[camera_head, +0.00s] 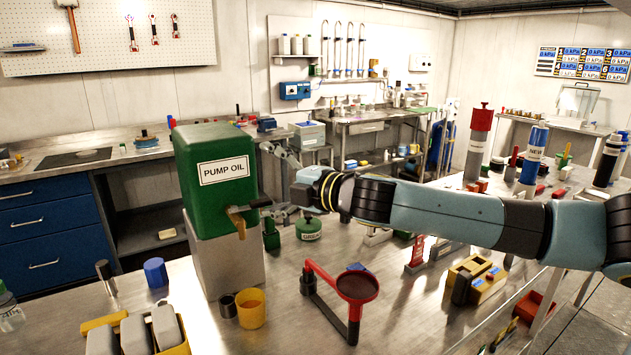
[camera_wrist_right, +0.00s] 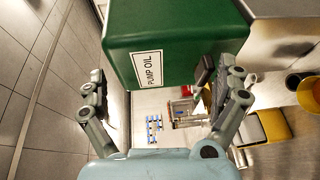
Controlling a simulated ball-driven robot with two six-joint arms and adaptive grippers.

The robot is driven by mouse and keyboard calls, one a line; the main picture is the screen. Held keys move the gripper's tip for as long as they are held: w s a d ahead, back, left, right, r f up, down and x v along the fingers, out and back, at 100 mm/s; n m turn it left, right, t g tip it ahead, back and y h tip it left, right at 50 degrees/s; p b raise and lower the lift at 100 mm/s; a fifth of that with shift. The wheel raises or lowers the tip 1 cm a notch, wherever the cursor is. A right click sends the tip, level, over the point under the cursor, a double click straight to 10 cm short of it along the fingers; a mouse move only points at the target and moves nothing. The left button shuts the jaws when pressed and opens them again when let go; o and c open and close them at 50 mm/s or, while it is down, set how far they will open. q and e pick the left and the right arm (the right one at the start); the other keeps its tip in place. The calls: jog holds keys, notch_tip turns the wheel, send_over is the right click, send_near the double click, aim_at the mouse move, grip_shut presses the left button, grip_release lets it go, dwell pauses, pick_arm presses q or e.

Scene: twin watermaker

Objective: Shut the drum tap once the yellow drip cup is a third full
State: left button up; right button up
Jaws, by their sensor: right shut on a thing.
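The green drum labelled PUMP OIL (camera_head: 212,160) stands on a grey block. Its brass tap (camera_head: 237,220) has a black handle (camera_head: 261,202) and points down above the yellow drip cup (camera_head: 251,313). The cup stands upright at the block's foot; its inside looks orange-brown, but I cannot tell the level. I see no clear stream. My right gripper (camera_head: 270,178) is at the drum's right side, its lower finger by the tap handle. In the right wrist view its fingers (camera_wrist_right: 168,98) look wide apart, with the handle (camera_wrist_right: 205,72) against the right one. My left gripper is out of view.
A small dark cup (camera_head: 228,306) stands beside the drip cup. A red stand with a round funnel (camera_head: 357,286) is to the right. A green can (camera_head: 308,229) stands behind. A yellow tray with grey bottles (camera_head: 183,347) is front left.

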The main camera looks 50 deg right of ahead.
jog(key=shift+s+a+r+p, duration=0.1)
jog(key=shift+a+r+p, duration=0.15)
jog(key=shift+r, duration=0.25)
jog(key=s+b, duration=0.1)
jog(key=s+f+b, duration=0.1)
jog(key=shift+d+b, duration=0.1)
jog(key=shift+b, duration=0.25)
jog(key=c, duration=0.8)
jog(key=shift+s+d+p, duration=0.2)
jog(key=shift+s+p, duration=1.5)
jog(key=shift+s, duration=2.45)
